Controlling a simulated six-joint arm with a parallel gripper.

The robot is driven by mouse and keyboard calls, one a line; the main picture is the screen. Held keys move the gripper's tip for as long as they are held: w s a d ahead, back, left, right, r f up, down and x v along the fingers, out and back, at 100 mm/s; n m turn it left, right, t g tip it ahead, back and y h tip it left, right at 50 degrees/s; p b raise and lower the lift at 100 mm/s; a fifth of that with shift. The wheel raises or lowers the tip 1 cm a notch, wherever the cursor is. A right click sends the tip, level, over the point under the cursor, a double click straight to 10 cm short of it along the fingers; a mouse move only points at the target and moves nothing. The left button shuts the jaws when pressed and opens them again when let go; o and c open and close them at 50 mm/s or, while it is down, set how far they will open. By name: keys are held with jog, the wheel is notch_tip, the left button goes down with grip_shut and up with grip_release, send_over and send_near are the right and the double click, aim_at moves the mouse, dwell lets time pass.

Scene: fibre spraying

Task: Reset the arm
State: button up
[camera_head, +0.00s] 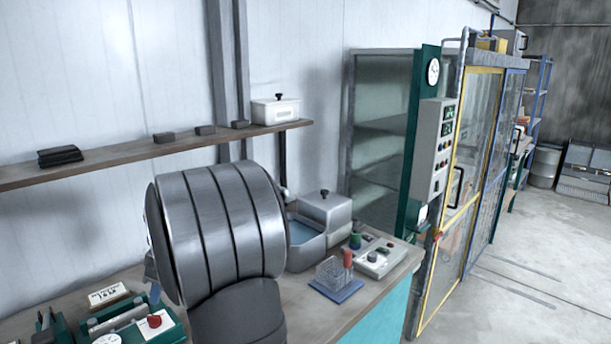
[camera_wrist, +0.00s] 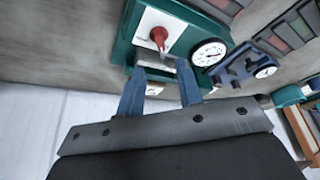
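My gripper (camera_wrist: 162,82) shows in the wrist view with two blue fingers spread apart and an empty gap between them. Beyond the fingertips is a green device (camera_wrist: 122,50) with a red knob (camera_wrist: 159,36) on a white plate and a round dial (camera_wrist: 209,53). In the head view, my large grey arm link fills the middle and hides most of my gripper. The green device (camera_head: 172,333) with its red knob (camera_head: 154,321) is at the lower left there, beside my arm.
The workbench (camera_head: 325,318) also holds a grey water bath (camera_head: 306,242), a blue-based rack (camera_head: 336,290) and a control box (camera_head: 379,262). A wall shelf (camera_head: 110,158) runs behind my arm. A yellow-framed glass booth (camera_head: 466,190) stands right; the floor (camera_head: 545,275) beyond is mostly clear.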

aim_at(153, 316)
jog(key=x, duration=0.9)
jog(key=shift+s, duration=0.1)
jog(key=m, duration=0.2)
jog(key=m+t, duration=0.1)
jog(key=m, duration=0.1)
jog(key=shift+s+r+t, duration=0.1)
jog(key=shift+t, duration=0.2)
jog(key=shift+s+a+m+t+h, duration=0.1)
jog(key=shift+m+t+h, duration=0.3)
jog(key=shift+m, duration=1)
jog(key=shift+a+m+t+h, duration=0.1)
jog(key=shift+m+t+h, duration=0.25)
jog(key=shift+m, duration=1.05)
jog(key=shift+a+m+t+h, duration=0.15)
jog(key=shift+m+h, duration=0.25)
jog(key=shift+m, duration=0.65)
jog(key=shift+d+m+t+h, duration=0.15)
jog(key=shift+m+h, duration=0.3)
jog(key=shift+m, duration=0.65)
jog(key=shift+a+m+t+h, duration=0.15)
jog(key=shift+m+h, duration=0.25)
jog(key=shift+m, duration=0.65)
